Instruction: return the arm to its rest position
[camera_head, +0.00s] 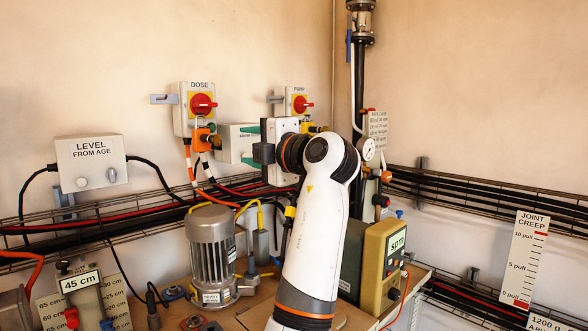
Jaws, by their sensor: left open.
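My left arm (318,230) is white with orange bands and rises from the bottom middle of the head view. It bends at the top, and its wrist turns to the left. My left gripper (248,146) has two teal fingers, one above the other with a gap between them, pointing left. It is open, and I see nothing held in it. It is in front of a pale grey box (228,143) on the wall; I cannot tell whether it touches the box. My right gripper is not in view.
The DOSE switch box (200,88) and PUMP switch box (297,98) are on the wall above. A grey motor (213,250) stands on the bench left of my arm. The spm meter (385,260) stands close on its right. Cable trays (480,195) run along the walls.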

